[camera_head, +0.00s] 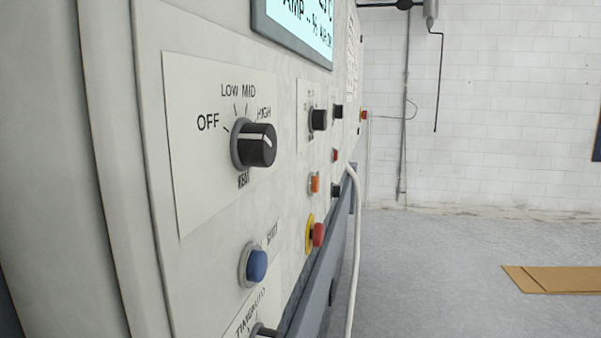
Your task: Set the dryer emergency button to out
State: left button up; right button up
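A red mushroom-shaped button (319,235) on a yellow ring (309,236) sticks out of the lower part of the white control panel (215,215). It looks like the emergency button; whether it is pressed in or out I cannot tell from this slant. A second, smaller red button on yellow (363,115) shows at the far end of the machine. Neither of my grippers is in view.
A black heat knob (256,146), a blue start button (256,266) and an orange button (315,184) share the panel. A white hose (354,250) hangs beyond it. The grey floor (450,270) at right is open, with flat cardboard (560,279) on it.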

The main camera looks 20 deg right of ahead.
aim_at(317, 234)
jog(key=i+l+u, duration=0.1)
jog(key=l, duration=0.3)
jog(key=i+l+u, duration=0.1)
jog(key=l, duration=0.75)
jog(key=i+u, duration=0.05)
